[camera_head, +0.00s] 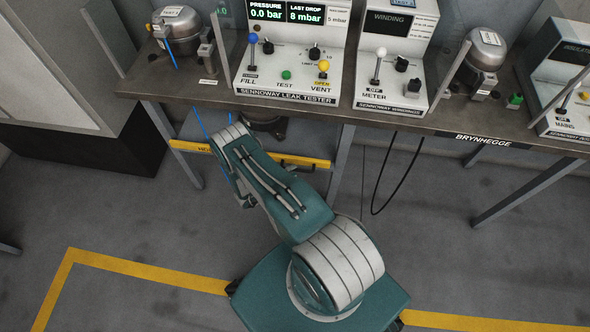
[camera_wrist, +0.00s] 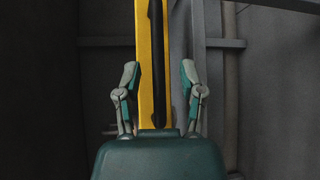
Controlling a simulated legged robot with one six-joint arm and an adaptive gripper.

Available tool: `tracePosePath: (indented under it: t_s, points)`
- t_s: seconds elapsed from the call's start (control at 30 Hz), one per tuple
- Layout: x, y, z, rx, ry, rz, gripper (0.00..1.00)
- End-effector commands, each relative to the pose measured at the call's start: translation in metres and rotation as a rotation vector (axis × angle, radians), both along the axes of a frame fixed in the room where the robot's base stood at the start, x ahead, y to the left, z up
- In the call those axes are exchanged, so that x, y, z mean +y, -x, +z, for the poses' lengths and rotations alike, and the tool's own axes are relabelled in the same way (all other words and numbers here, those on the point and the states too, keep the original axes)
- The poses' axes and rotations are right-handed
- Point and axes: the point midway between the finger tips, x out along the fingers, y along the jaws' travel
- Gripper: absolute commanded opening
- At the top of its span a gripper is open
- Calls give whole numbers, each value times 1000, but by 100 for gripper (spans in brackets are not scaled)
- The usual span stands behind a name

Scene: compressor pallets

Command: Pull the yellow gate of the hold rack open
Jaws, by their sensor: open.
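The yellow gate (camera_head: 190,147) is a long bar below the bench's front edge in the head view. My arm covers its middle part. In the wrist view the gate (camera_wrist: 144,45) runs upright through the picture, with a black handle (camera_wrist: 157,60) along it. My gripper (camera_wrist: 159,75) is open, one finger on each side of the gate and handle, with gaps on both sides. Whether the fingertips reach as far forward as the handle, I cannot tell. In the head view the gripper is mostly hidden by my forearm.
The bench (camera_head: 452,126) carries a leak tester (camera_head: 290,80), a winding meter (camera_head: 392,80) and silver compressors. Grey bench legs (camera_head: 340,160) stand near the gate. A black cable (camera_head: 398,180) hangs to the right. Grey floor (camera_head: 130,215) in front is clear.

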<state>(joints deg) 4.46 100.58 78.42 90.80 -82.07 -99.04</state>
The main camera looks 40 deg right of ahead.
Motion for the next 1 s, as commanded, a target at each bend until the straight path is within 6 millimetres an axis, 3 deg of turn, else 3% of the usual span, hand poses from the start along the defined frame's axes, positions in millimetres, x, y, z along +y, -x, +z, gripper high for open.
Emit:
tracePosePath:
  t_s: [0.13,0.43,0.47,0.5,0.57,1.0]
  points:
    - [-13,1,-2,0,0,-1,51]
    - [-16,1,-2,0,0,2,51]
    - [-16,1,-2,0,0,2,42]
    - [-16,1,-2,0,0,2,24]
    - [-16,1,-2,0,0,2,0]
    - [-10,7,-4,1,-3,-12,0]
